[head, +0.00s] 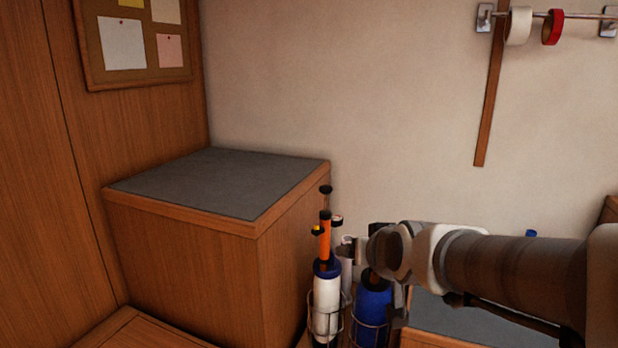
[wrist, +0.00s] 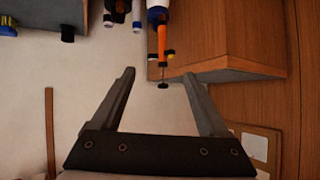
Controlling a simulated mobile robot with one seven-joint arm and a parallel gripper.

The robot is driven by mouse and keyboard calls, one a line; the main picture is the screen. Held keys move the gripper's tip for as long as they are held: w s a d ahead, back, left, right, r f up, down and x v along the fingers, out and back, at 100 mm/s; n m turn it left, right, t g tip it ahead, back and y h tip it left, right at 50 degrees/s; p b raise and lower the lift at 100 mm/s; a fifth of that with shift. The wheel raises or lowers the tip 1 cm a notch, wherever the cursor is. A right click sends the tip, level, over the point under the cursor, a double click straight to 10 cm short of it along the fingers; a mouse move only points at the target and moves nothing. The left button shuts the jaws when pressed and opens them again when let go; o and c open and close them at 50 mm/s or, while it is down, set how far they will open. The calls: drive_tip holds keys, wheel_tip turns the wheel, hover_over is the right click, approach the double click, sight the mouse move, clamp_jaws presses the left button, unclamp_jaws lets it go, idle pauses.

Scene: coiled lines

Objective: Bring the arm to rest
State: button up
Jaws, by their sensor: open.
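My arm (head: 510,262) reaches in from the right in the head view. My gripper (head: 370,242) is at its left end, close to the wall and over a blue bottle (head: 373,302). In the wrist view my gripper (wrist: 158,75) is open, its two dark fingers spread with nothing held between them. The orange shaft with a black knob (head: 325,235) stands upright just left of my gripper in the head view. In the wrist view the orange shaft (wrist: 161,42) appears between the fingertips, seemingly beyond them.
A wooden cabinet (head: 190,235) with a grey top (head: 220,182), bare, stands left. A white and blue bottle (head: 326,300) sits in a wire holder below the orange shaft. A corkboard (head: 132,38) and a rail with tape rolls (head: 552,27) hang above. The middle wall is clear.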

drive_tip(key=s+d+f+g+h, duration=0.1)
drive_tip(key=s+d+f+g, duration=0.15)
drive_tip(key=s, duration=0.85)
drive_tip(key=s+d+f+g+h, duration=0.1)
drive_tip(key=s+d+g, duration=0.15)
drive_tip(key=s, duration=0.75)
wheel_tip(320, 180, up, 28)
drive_tip(key=p, duration=2.8)
drive_tip(key=shift+a+r+g+p, duration=0.2)
drive_tip(key=shift+g+p, duration=0.1)
